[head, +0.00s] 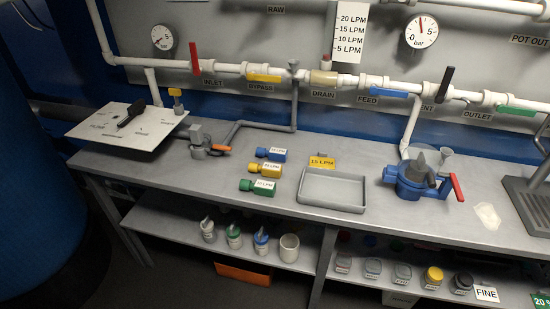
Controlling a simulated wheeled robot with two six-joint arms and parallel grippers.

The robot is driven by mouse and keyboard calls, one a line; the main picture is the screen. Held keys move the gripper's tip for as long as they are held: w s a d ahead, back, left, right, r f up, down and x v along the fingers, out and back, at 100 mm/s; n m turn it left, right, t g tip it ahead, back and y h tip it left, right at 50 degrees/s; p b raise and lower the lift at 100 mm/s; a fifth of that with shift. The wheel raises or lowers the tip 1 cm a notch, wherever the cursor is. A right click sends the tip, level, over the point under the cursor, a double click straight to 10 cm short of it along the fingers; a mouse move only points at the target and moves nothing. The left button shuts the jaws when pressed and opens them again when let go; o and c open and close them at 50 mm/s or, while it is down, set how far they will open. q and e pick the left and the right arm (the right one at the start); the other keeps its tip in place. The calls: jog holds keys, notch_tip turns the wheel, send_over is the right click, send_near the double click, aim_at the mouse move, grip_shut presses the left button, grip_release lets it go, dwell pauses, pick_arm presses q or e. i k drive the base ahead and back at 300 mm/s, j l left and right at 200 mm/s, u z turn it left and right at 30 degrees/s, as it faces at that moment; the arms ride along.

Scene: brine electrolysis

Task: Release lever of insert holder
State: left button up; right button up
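No part labelled as the insert holder shows, and two fittings here have levers. A grey fitting (198,141) with a short orange lever (221,148) sits on the left of the bench, beside the end of a grey pipe. The orange lever points right and lies about level. A blue housing (409,186) with a grey top and a red lever (457,187) stands on the right of the bench. The red lever slants down to the right. I cannot tell which one is the insert holder. Neither of my grippers is in view.
Blue, yellow and green labelled inserts (264,170) lie mid-bench. A yellow 15 LPM tag (322,162) stands behind an empty grey tray (332,206). A tilted white panel (110,125) is at the left. Valved pipes (225,67) run along the wall. Bottles (234,236) stand below.

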aim_at(215, 147)
jog(key=i+j, duration=0.5)
jog(key=i, duration=0.15)
jog(key=i+j, duration=0.45)
jog(key=i, duration=0.2)
